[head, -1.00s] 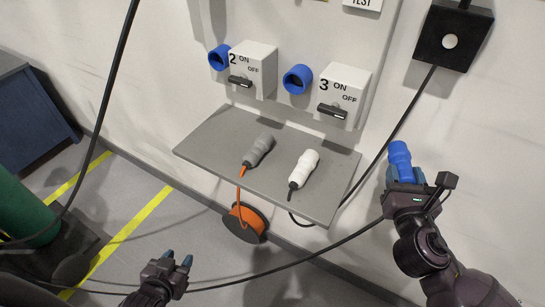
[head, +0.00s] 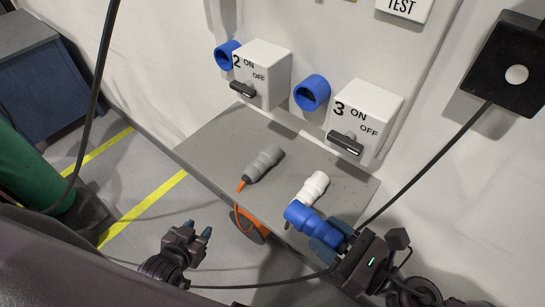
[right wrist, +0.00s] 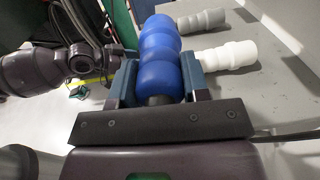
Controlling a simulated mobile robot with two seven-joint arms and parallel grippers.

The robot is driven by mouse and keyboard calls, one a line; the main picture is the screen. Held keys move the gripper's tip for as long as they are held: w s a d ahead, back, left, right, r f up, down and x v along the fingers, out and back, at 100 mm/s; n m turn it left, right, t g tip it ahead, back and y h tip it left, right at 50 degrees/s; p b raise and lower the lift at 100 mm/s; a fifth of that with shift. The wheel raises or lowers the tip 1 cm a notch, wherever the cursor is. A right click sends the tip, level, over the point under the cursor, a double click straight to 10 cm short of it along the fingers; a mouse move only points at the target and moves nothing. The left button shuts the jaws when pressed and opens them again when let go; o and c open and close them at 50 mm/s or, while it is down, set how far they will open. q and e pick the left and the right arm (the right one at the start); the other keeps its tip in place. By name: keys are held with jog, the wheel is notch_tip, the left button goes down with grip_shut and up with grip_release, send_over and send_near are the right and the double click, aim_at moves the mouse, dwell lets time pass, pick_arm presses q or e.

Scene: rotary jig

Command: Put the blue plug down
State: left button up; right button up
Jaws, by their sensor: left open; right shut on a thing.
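The blue plug (head: 312,222) is held in my right gripper (head: 328,236), whose jaws are shut on it. In the head view it is at the front right part of the grey shelf, overlapping the white plug in the picture. In the right wrist view the blue plug (right wrist: 160,62) lies between the two jaws (right wrist: 158,80). I cannot tell whether it touches the shelf. The grey shelf (head: 215,145) carries a grey plug (head: 262,162) and a white plug (head: 312,188). My left gripper (head: 197,236) is open and empty, left of and below the shelf.
Blue sockets (head: 312,93) and switch boxes (head: 365,118) are on the panel above the shelf. A black box (head: 512,68) with a cable is on the wall at right. An orange cable reel (head: 250,226) is below the shelf. The shelf's left part is clear.

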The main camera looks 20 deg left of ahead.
jog(key=shift+s+a+f, duration=0.1)
jog(key=shift+s, duration=0.2)
pick_arm(q)
jog(key=shift+w, duration=0.3)
pick_arm(e)
jog(key=shift+a+f+n+g, duration=0.1)
jog(key=shift+n+g, duration=0.2)
jog(key=shift+g, duration=0.1)
jog(key=b, duration=0.2)
send_over(363, 193)
jog(key=shift+s+a, duration=0.25)
jog(key=shift+s, duration=0.2)
jog(key=shift+w+d+f, duration=0.1)
jog(key=shift+w+f, duration=0.1)
jog(key=shift+f, duration=0.35)
jog(key=shift+w+f, duration=0.15)
jog(key=shift+f, duration=0.4)
jog(key=shift+s+f, duration=0.1)
jog(key=shift+f, duration=0.35)
notch_tip(363, 193, down, 3)
jog(key=shift+f, duration=0.1)
jog(key=shift+w+f, duration=0.2)
jog(key=shift+f, duration=0.1)
pick_arm(q)
jog(key=shift+w+f, duration=0.2)
jog(key=shift+f, duration=0.7)
pick_arm(e)
jog(key=shift+d, duration=0.1)
